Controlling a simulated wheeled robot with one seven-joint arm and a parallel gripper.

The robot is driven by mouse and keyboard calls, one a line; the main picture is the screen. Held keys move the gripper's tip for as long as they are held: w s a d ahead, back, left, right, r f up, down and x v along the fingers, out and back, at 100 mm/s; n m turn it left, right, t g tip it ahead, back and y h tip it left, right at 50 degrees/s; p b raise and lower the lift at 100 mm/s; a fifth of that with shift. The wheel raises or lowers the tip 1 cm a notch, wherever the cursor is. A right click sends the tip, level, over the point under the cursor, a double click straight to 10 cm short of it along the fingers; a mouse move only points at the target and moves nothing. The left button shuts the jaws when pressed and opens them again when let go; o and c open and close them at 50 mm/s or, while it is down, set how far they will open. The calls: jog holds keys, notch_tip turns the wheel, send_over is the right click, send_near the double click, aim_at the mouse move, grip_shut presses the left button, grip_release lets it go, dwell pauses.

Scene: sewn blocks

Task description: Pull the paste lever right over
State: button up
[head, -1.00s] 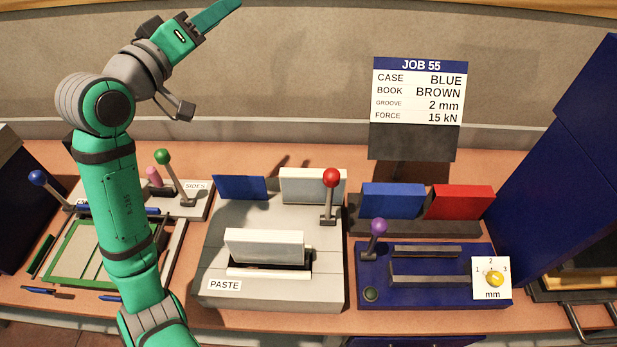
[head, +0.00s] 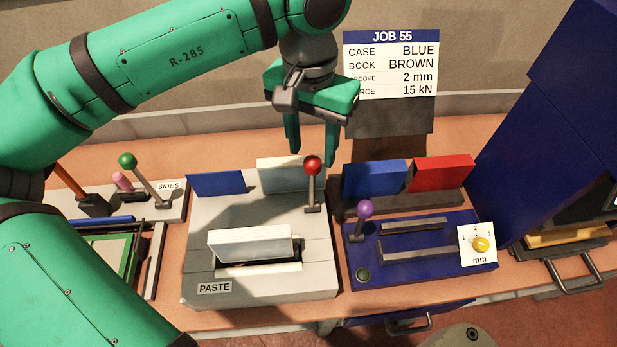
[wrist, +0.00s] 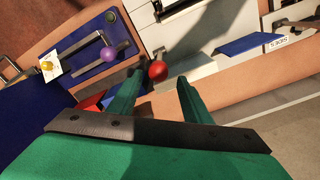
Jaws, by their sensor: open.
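The paste machine (head: 205,262) is a light grey box with a PASTE label, in the middle of the bench. Its lever has a red ball knob (head: 312,165) on a dark stem and stands near upright at the box's right side. A white block (head: 250,244) sits in its front slot. My gripper (head: 312,155) is open and empty, fingers pointing down, at or just behind the red knob in the head view. In the wrist view the red knob (wrist: 158,70) shows beyond the gap between the fingertips (wrist: 158,88). I see no contact with it.
A blue station with a purple-knobbed lever (head: 365,208) and a dial stands to the right. Blue (head: 375,180) and red (head: 442,173) covers stand behind it. A green-knobbed lever (head: 128,160) is at left. The job sign (head: 390,65) stands behind my gripper.

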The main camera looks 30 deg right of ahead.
aim_at(310, 182)
jog(key=shift+s+a+f, duration=0.1)
jog(key=shift+a+f, duration=0.1)
jog(key=shift+f, duration=0.2)
jog(key=f, duration=0.8)
jog(key=shift+s+d+f, duration=0.1)
jog(key=shift+s+f, duration=0.15)
jog(key=shift+f, duration=0.85)
jog(key=shift+w, duration=0.1)
jog(key=shift+w, duration=0.1)
jog(key=shift+c, duration=0.2)
jog(key=c, duration=1)
jog(key=shift+w+a, duration=0.1)
jog(key=shift+a, duration=0.1)
grip_shut()
jog(key=shift+d, duration=0.1)
